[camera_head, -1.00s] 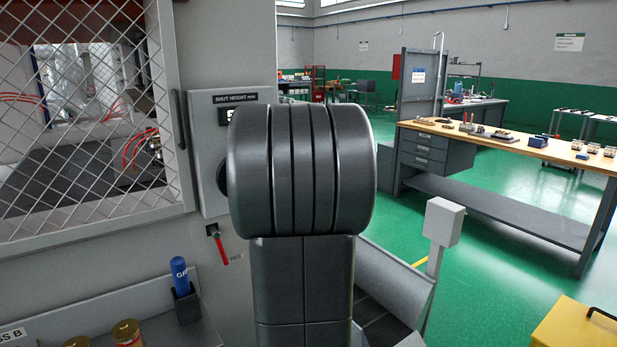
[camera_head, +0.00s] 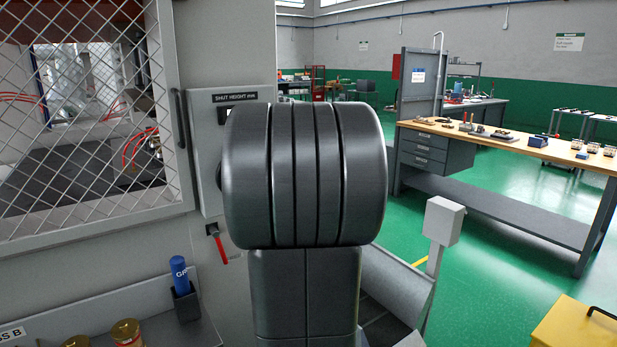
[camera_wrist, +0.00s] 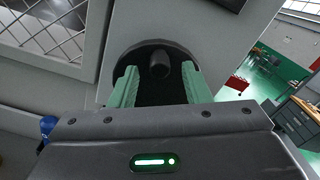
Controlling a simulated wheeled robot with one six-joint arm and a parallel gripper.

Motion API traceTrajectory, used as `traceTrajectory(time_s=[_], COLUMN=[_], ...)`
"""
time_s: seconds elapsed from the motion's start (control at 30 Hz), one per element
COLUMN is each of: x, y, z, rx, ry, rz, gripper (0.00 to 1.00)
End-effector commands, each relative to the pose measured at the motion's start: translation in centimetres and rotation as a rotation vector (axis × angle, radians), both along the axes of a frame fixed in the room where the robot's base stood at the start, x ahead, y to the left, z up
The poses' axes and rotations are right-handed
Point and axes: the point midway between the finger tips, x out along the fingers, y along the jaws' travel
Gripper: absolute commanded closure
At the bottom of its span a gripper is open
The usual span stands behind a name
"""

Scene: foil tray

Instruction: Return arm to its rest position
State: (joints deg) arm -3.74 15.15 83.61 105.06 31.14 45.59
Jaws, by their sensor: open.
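My gripper (camera_wrist: 160,82) shows in the wrist view with its two green fingers apart and nothing held between them. A dark rounded shape lies beyond the fingertips; I cannot tell what it is. In the head view my dark arm link fills the middle of the picture and hides part of the grey machine's front. The gripper itself is not visible in the head view. No foil tray is recognisable in either view.
A mesh guard (camera_head: 85,120) covers the machine's window at left. A blue marker (camera_head: 181,272) stands in a holder beside brass-coloured cans (camera_head: 127,332). A grey post box (camera_head: 443,221), a yellow case (camera_head: 578,328) and a workbench (camera_head: 520,145) are at right, with open green floor between.

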Motion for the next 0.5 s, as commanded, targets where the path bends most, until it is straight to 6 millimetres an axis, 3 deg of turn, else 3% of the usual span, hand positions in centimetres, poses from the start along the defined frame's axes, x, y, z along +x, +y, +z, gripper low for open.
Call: traceTrajectory(time_s=[0.5], x=[-8.1], y=[-5.5], z=[0.0], rx=[-0.002], ry=[-0.002], rz=[-0.004], gripper=[0.57])
